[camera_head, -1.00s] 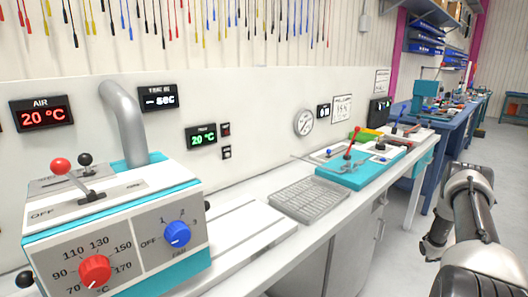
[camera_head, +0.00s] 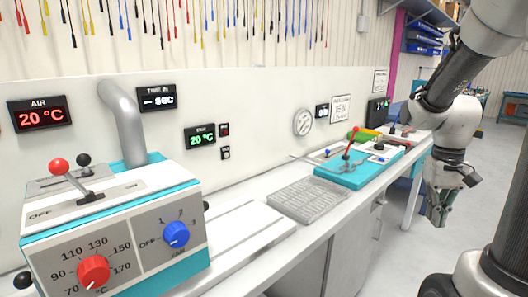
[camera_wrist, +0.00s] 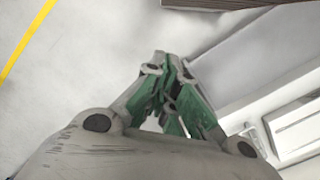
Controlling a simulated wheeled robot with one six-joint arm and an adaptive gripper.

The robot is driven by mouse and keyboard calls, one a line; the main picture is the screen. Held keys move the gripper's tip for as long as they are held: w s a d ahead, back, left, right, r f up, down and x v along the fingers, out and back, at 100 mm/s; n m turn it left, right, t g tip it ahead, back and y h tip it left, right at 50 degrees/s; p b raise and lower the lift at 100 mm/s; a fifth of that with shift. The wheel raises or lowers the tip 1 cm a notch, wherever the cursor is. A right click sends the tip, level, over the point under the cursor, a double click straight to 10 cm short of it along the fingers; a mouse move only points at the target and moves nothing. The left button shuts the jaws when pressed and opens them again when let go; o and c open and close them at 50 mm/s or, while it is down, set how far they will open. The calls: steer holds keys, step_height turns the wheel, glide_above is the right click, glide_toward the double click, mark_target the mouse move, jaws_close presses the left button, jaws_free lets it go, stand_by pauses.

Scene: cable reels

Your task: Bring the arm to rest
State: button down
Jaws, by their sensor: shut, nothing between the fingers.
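My gripper (camera_head: 438,212) hangs at the right of the head view, pointing down beside the front edge of the bench. Its fingers are shut and hold nothing. In the wrist view the green-padded fingers (camera_wrist: 170,85) meet at their tips over the grey floor. My arm rises above the gripper and leaves the head view at the top right. No part of the gripper visibly touches the bench.
The white bench (camera_head: 262,268) runs along the wall. On it stand a heater box with red and blue knobs (camera_head: 115,240), a grey grate (camera_head: 308,200) and a teal-based lever device (camera_head: 350,174). Open floor (camera_head: 395,262) lies in front. A yellow floor line (camera_wrist: 25,42) shows in the wrist view.

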steer(key=s+a+r+n+t, duration=0.3)
steer(key=s+a+r+t, duration=0.2)
steer(key=s+a+r, duration=0.3)
step_height(320, 180, up, 2)
steer(key=shift+a+r, duration=0.1)
steer(key=shift+a, duration=0.55)
